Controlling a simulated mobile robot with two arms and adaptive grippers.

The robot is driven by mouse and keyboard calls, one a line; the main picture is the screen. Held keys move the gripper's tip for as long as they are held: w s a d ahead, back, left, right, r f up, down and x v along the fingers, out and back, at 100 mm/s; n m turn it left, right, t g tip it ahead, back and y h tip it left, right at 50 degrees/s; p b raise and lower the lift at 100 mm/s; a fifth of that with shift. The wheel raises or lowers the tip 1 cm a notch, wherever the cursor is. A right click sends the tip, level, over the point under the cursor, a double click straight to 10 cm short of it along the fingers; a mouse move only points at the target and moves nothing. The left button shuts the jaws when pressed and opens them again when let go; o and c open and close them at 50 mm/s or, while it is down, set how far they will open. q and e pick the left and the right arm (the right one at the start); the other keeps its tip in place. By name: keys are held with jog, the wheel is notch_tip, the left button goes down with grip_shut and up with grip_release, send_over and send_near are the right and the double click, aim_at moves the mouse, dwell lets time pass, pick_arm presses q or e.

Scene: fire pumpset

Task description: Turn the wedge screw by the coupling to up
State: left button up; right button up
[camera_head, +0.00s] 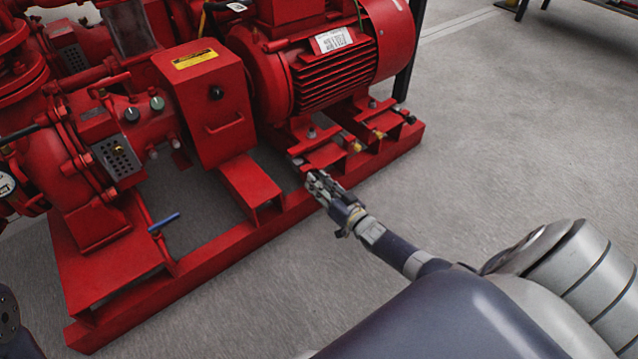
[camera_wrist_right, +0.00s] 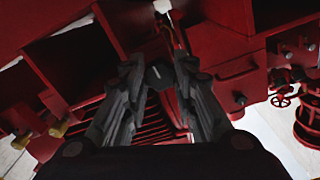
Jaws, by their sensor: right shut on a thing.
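The wedge screw by the coupling (camera_wrist_right: 158,76) shows as a dark grey head between the fingers in the right wrist view. In the head view it is at the near motor foot, beside the coupling guard, and my gripper mostly covers it. My right gripper (camera_head: 317,182) reaches over the red base rail to it. In the right wrist view the fingers (camera_wrist_right: 160,78) stand either side of the head, shut on it. The red coupling guard (camera_head: 212,108) has a yellow label and a handle.
The red motor (camera_head: 330,62) stands behind my right gripper. Brass-coloured screws (camera_head: 355,146) sit farther right along the base. The red base frame (camera_head: 240,240) runs diagonally, with a blue-handled lever (camera_head: 164,222) at left. The grey floor (camera_head: 500,130) is clear at right.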

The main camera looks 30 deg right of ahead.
dwell(0.3)
jog(key=o, duration=1.1)
jog(key=shift+f, duration=0.1)
jog(key=shift+c, duration=0.2)
jog(key=s+d, duration=0.1)
jog(key=s, duration=1.1)
jog(key=shift+a, duration=0.1)
